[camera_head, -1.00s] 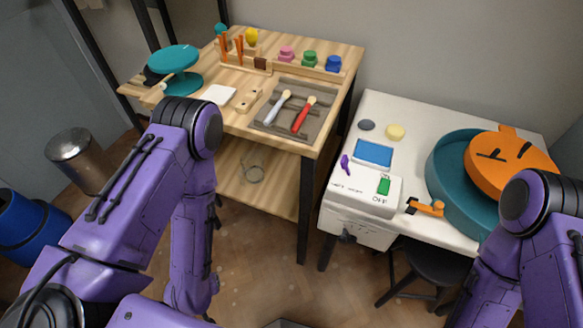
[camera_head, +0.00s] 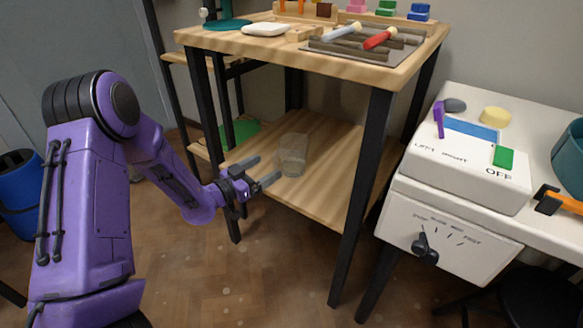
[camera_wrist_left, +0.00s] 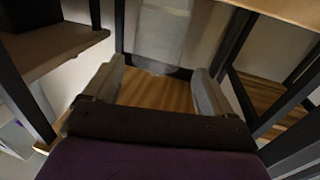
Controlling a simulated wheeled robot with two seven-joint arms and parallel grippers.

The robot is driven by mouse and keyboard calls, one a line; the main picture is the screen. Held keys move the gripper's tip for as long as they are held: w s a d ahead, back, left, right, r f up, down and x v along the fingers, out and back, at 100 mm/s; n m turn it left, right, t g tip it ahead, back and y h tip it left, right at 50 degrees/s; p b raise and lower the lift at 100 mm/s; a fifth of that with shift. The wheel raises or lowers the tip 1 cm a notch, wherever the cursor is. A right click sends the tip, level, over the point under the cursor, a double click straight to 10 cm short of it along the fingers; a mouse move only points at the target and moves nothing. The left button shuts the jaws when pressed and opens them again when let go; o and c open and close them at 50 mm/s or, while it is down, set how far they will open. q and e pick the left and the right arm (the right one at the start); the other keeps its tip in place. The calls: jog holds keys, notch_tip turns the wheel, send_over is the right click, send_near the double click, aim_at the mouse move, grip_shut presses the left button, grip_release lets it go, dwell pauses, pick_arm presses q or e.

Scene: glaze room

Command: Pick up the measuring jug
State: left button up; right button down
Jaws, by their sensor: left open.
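The measuring jug (camera_head: 293,154) is a clear, see-through vessel standing upright on the lower wooden shelf of the bench. My left gripper (camera_head: 265,172) is open and empty at the shelf's front left, just left of the jug and a little nearer to me. In the left wrist view the jug (camera_wrist_left: 161,32) appears as a pale clear shape ahead, beyond and between the open fingers (camera_wrist_left: 158,88). Its upper part is cut off by the frame there. I see no contact between fingers and jug. My right gripper is in neither view.
The lower shelf (camera_head: 335,185) is otherwise mostly bare, with dark legs (camera_head: 365,190) at its corners. The bench top (camera_head: 270,45) above holds tools with red and pale handles. A white machine (camera_head: 450,235) stands to the right. A blue bin (camera_head: 15,200) is at far left.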

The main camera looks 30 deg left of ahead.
aim_at(274, 165)
pick_arm(q)
jog(key=b+x, duration=0.1)
jog(key=x, duration=0.2)
jog(key=f+b+x, duration=0.1)
jog(key=x, duration=0.2)
jog(key=shift+w+f, duration=0.15)
jog(key=shift+f, duration=0.05)
jog(key=shift+w+d+r, duration=0.1)
jog(key=shift+w+d, duration=0.05)
jog(key=shift+w, duration=0.05)
grip_shut()
jog(key=shift+r, duration=0.1)
